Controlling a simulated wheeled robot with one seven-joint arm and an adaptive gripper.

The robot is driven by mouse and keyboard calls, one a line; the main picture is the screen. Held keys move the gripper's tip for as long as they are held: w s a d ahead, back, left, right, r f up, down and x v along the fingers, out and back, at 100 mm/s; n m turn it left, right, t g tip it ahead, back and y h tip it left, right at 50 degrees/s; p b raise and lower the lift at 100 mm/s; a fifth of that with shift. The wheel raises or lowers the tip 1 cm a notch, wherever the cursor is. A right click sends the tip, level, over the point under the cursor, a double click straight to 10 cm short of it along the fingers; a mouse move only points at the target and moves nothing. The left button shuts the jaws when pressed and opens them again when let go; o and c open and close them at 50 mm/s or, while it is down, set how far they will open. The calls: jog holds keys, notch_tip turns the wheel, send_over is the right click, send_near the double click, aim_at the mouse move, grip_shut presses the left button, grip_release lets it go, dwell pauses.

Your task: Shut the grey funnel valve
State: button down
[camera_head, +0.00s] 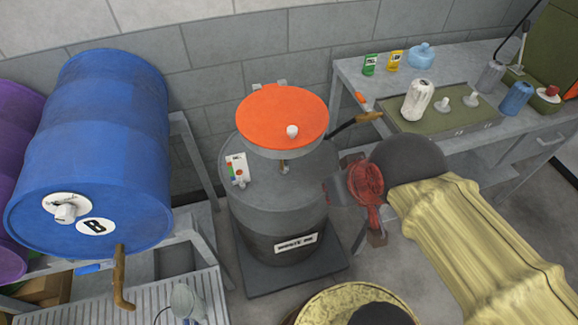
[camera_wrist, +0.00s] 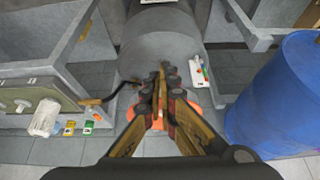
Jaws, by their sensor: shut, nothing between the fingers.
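The funnel, a grey bowl with an orange top face (camera_head: 283,112) and a small white knob, stands over the grey waste drum (camera_head: 278,215). A small brass-coloured valve part (camera_head: 284,166) shows just under the bowl; its handle position is too small to tell. My gripper (camera_head: 367,190) hangs to the right of the drum in the head view, apart from the valve. In the wrist view my gripper (camera_wrist: 163,85) is shut and empty, its fingers in front of the drum and partly covering the orange funnel (camera_wrist: 188,118). The valve is not clear there.
A blue drum (camera_head: 95,150) lies on a rack at left. A workbench (camera_head: 345,75) with bottles and a green tray (camera_head: 445,112) stands at right. A small card with coloured dots (camera_head: 238,168) is on the waste drum. A yellow round drum (camera_head: 330,300) is near the front.

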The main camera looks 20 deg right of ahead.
jog(key=d+f+m+g+y+p, duration=0.15)
jog(key=d+f+m+g, duration=0.4)
jog(key=f, duration=0.75)
jog(key=a+f+m+g+y+p, duration=0.1)
jog(key=a+f+m+y+p, duration=0.25)
jog(key=f+m+y, duration=0.8)
jog(key=w+f+m+t, duration=0.7)
jog(key=w+m+t, duration=0.3)
jog(key=m, duration=1)
jog(key=w+d+r+m+t+h, duration=0.1)
jog(key=w+d+m+t+h, duration=0.2)
jog(key=w+d+m+t, duration=0.3)
jog(key=w+d+m, duration=0.2)
jog(key=m, duration=0.2)
jog(key=shift+r, duration=0.15)
jog(key=shift+a, duration=0.1)
